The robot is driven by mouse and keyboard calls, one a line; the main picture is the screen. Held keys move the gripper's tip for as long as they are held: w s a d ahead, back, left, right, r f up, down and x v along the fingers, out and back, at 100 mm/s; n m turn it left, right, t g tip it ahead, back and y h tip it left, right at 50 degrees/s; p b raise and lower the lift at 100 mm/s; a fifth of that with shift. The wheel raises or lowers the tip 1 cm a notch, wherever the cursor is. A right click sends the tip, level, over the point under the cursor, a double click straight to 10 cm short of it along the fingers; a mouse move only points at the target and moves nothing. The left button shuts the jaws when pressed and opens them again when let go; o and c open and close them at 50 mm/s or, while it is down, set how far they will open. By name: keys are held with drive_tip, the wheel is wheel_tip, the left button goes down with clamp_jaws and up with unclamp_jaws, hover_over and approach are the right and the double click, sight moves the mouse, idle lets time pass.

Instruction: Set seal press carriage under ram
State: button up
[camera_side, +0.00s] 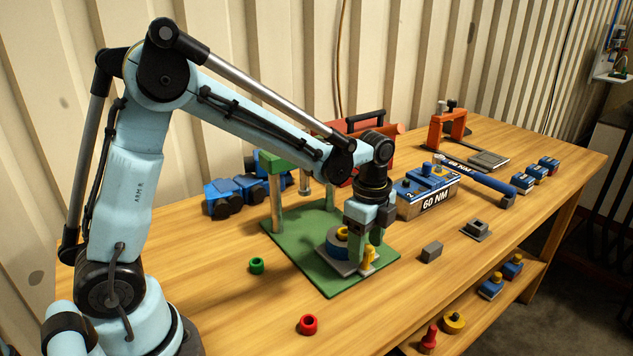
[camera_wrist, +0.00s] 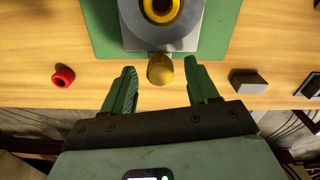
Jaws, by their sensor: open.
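The seal press has a green base plate (camera_side: 318,285) and a green top beam (camera_side: 287,162) on posts. A short metal ram (camera_side: 305,183) seems to hang under the beam. The grey carriage (camera_side: 330,262) sits at the front of the plate, out in front of the beam, with a blue and yellow ring part on it. Its yellow knob (camera_side: 369,260) points toward my gripper. My gripper (camera_side: 367,238) is open above the knob. In the wrist view the knob (camera_wrist: 160,68) lies between the fingertips of my gripper (camera_wrist: 160,72), with a gap on each side. Whether the fingers reach its height is unclear.
A green ring (camera_side: 257,265) and a red ring (camera_side: 307,324) lie left and front. A grey block (camera_side: 432,251) lies right of the plate. Bare wood surrounds the plate's front.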

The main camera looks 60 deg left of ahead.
sight(341, 228)
drive_tip(key=shift+f, duration=0.2)
clamp_jaws()
drive_tip(key=a, duration=0.7)
drive_tip(key=shift+a, duration=0.4)
unclamp_jaws()
wheel_tip(341, 228, up, 12)
idle(0.7)
